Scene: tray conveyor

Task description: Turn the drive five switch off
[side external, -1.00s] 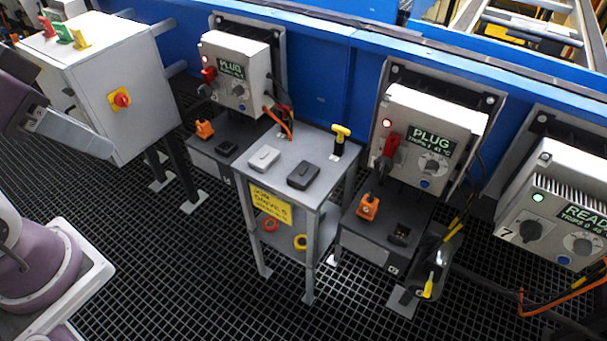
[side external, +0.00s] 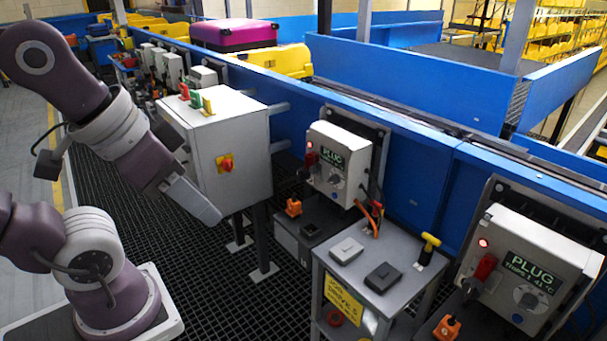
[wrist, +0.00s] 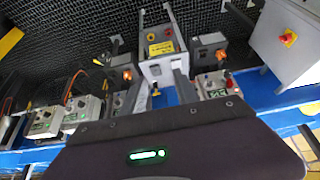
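Two drive boxes show PLUG on their displays in the side view: a nearer one (side external: 528,270) at the right and a farther one (side external: 341,160) in the middle. Each has a lit red lamp, a red handle and dark knobs. I cannot read a drive number on either. A cart (side external: 390,268) between them bears a yellow sign (side external: 343,299) mentioning drive 5. My gripper (side external: 200,203) hangs in front of the grey cabinet, left of the farther drive, apparently touching nothing. In the wrist view its two fingers (wrist: 163,88) are apart and empty.
The grey cabinet (side external: 240,135) carries a red-on-yellow rotary switch (side external: 226,164) and coloured pieces on top. Two small boxes and a yellow-handled tool (side external: 429,245) are on the cart. Orange plugs and cables hang near the drives. The blue conveyor wall (side external: 410,180) runs behind.

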